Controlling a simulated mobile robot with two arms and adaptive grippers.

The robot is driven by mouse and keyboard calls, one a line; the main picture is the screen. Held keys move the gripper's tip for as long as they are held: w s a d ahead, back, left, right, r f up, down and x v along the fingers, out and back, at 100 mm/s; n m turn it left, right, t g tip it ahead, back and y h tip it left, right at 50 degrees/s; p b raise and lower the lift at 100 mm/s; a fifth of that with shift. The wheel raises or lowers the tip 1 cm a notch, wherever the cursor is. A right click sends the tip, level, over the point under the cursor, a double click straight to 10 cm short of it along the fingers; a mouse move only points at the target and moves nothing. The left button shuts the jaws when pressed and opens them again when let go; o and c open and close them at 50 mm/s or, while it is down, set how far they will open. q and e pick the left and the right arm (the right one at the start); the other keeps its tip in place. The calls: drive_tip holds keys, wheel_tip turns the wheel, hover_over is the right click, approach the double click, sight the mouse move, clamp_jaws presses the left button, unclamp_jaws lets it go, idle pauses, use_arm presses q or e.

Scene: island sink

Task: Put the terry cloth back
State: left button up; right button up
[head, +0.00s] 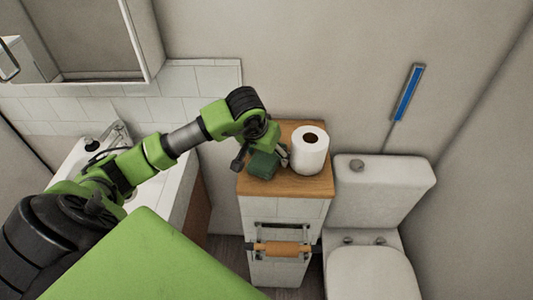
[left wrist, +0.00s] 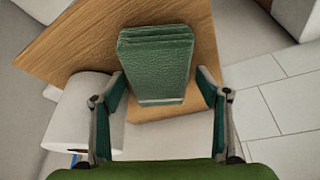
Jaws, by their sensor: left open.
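The terry cloth (head: 263,166) is a dark green folded stack lying on the wooden top of a narrow cabinet. In the left wrist view the cloth (left wrist: 157,58) shows its layered folds, and its near edge lies between my fingertips. My left gripper (head: 261,158) is over the cloth, open, with one finger on each side. In the left wrist view my left gripper (left wrist: 161,84) has visible gaps between both fingers and the cloth. My right gripper is out of view.
A white paper roll (head: 310,152) stands on the wooden top (head: 303,187), close to the right of my gripper. A toilet (head: 378,190) is at the right, a holder bar (head: 280,249) on the cabinet front, and a sink (head: 151,192) at the left. A blue-faced tool (head: 408,93) is against the wall.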

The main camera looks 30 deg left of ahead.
use_arm(q)
drive_tip(key=shift+s+r+b, duration=0.1)
drive_tip(key=shift+r+b, duration=0.2)
drive_tip(key=shift+r, duration=0.2)
drive_tip(key=b+v, duration=0.2)
drive_tip(key=v, duration=0.9)
drive_tip(key=shift+s, duration=0.15)
